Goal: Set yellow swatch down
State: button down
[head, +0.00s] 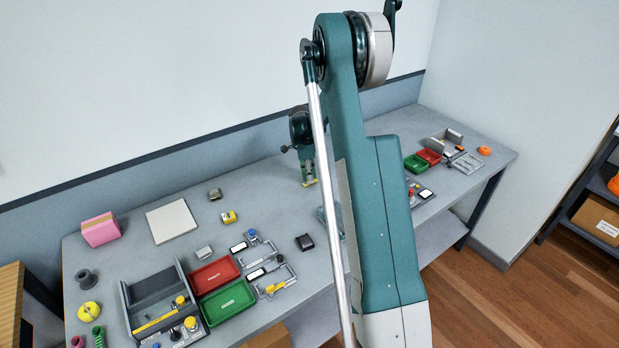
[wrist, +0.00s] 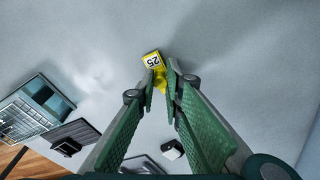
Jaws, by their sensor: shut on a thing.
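I cannot tell whether the swatch touches the bench top.
The grey bench (head: 285,215) is mostly clear around my gripper. To the left lie a yellow-and-grey block (head: 229,217), a white pad (head: 172,221), a red tray (head: 213,276) and a green tray (head: 227,301). A dark block (head: 305,242) lies nearer the front.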

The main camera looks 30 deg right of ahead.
aim_at(306, 183)
jog(key=shift+f, duration=0.15)
jog(key=c, duration=2.5)
grip_release()
jog(key=shift+o, duration=0.2)
notch_tip(306, 183, up, 12)
jog(key=a, duration=0.1)
jog(key=shift+w+a, duration=0.2)
jog(key=shift+w, duration=0.1)
